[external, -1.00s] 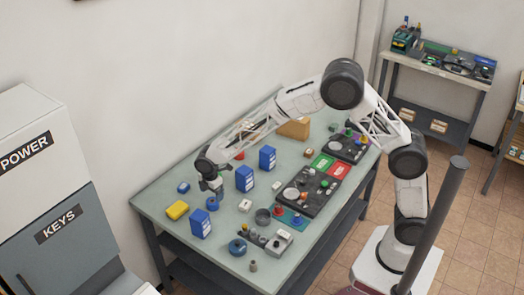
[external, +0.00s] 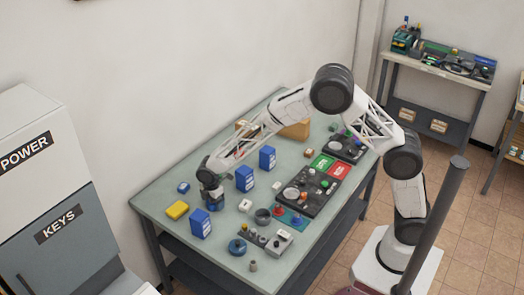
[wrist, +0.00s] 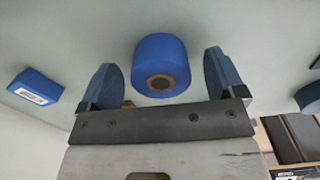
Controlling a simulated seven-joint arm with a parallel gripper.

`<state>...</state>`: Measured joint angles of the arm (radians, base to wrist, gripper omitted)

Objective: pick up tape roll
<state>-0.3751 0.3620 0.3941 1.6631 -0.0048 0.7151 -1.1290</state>
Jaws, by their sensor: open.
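A blue tape roll (wrist: 160,63) with a brown core shows in the wrist view, between the two fingers of my gripper (wrist: 161,72). The fingers are open, with a gap on each side of the roll; I see no contact. In the external view my gripper (external: 212,197) is low over the far-left part of the table and largely hides this roll.
A blue box (external: 200,224), a yellow block (external: 177,210) and a small blue block (external: 183,187) stand close around my gripper. Another blue box (external: 244,179) is to the right. Black trays (external: 307,200) and small parts fill the table's right side.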

